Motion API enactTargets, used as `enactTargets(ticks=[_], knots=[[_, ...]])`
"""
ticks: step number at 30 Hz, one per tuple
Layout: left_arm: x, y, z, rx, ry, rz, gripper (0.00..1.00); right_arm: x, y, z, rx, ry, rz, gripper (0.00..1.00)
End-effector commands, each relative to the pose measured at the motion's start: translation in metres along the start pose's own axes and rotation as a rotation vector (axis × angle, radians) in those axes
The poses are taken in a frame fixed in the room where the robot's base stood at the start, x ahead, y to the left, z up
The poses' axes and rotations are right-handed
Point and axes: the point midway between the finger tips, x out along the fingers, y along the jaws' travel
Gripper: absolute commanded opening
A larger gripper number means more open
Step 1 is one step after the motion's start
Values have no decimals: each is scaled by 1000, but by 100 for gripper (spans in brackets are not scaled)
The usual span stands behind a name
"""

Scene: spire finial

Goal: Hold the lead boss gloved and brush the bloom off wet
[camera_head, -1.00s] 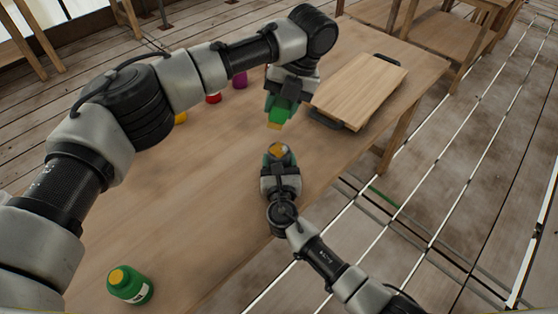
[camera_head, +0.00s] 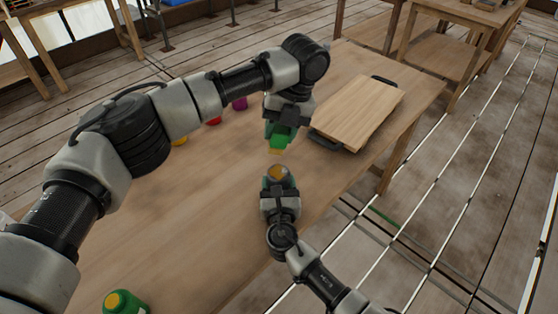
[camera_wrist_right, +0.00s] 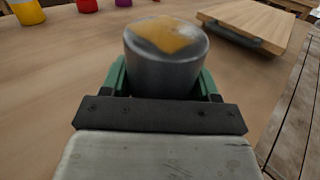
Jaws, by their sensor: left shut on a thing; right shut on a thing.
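The lead boss is a short grey cylinder with a yellowish patch on its top (camera_wrist_right: 165,65); it also shows in the head view (camera_head: 278,174). My right gripper (camera_head: 279,190) is shut on it, with green finger pads on both sides of it in the wrist view. The boss stands upright in the grip, patch facing up. My left gripper (camera_head: 283,130) is shut on a green brush-like tool (camera_head: 280,143) with a yellowish tip (camera_head: 276,152) pointing down. The tip appears just above and beyond the boss, with a small gap in the head view.
A wooden board with dark handles (camera_head: 358,112) lies on the wooden table (camera_head: 190,210) at the right. Red (camera_head: 214,121), purple (camera_head: 240,103) and yellow (camera_head: 180,141) items stand behind my left arm. The table middle is clear.

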Motion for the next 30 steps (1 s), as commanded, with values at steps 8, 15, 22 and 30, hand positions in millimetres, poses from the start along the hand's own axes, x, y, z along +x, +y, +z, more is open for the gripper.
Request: enactTargets(ticks=[8,15,22,30], knots=[[30,-4,2,-326,-7,-224,19,0,0,0,0,0,0,33],[37,-7,2,-441,-24,-289,19,0,0,0,0,0,0,33],[52,-11,3,-442,-23,-287,19,0,0,0,0,0,0,33],[70,-16,5,-441,-24,-288,19,0,0,0,0,0,0,33]])
